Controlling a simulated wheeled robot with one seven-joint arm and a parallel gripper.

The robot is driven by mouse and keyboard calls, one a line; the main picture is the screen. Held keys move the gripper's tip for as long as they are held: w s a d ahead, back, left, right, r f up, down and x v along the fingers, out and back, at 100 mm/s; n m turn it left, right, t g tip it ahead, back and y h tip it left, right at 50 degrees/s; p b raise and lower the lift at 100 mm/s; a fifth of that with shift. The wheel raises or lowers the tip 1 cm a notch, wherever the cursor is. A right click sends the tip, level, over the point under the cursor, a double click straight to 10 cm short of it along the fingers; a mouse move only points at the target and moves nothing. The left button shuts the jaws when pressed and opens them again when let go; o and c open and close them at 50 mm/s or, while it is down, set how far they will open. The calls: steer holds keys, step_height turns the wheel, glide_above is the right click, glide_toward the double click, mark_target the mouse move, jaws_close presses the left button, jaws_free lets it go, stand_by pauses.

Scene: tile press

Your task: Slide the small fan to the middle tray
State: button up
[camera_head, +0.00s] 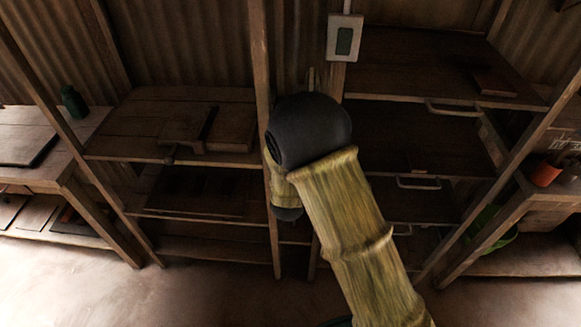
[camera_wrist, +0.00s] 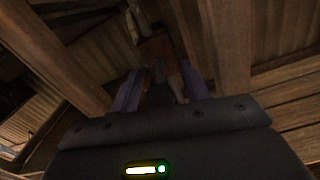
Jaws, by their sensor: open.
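I cannot make out a small fan in either view. In the head view, the right shelf unit holds several dark trays one above another, with metal handles: an upper tray (camera_head: 400,68), a middle tray (camera_head: 395,140) and a lower one (camera_head: 385,203). In the head view my arm hides the gripper.
Wooden posts (camera_head: 262,130) stand between the shelf units, close to my arm. A white switch plate (camera_head: 344,38) is on a post. Flat pieces (camera_head: 210,128) lie on the left shelf. A green bottle (camera_head: 72,101) and an orange pot (camera_head: 546,173) stand at the sides.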

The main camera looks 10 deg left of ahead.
steer(key=s+d+b, duration=0.1)
steer(key=s+d, duration=0.1)
steer(key=s, duration=1.4)
steer(key=shift+d, duration=0.35)
steer(key=shift+a, duration=0.1)
steer(key=w+d+r+g+h+p, duration=0.15)
steer(key=w+d+g+p, duration=0.3)
steer(key=d+g, duration=0.55)
steer(key=s+d+r+g+p, duration=0.2)
steer(key=s+d, duration=0.3)
steer(key=d, duration=0.3)
steer(key=s+d+r+g+h+p, duration=0.1)
steer(key=s+d+r+g+p, duration=0.2)
steer(key=s+d, duration=0.3)
steer(key=d+r, duration=0.1)
steer(key=d, duration=0.2)
steer(key=shift+d+r, duration=0.15)
steer(key=shift+r, duration=0.1)
steer(key=shift+s, duration=0.1)
steer(key=shift+c, duration=0.3)
stand_by(0.9)
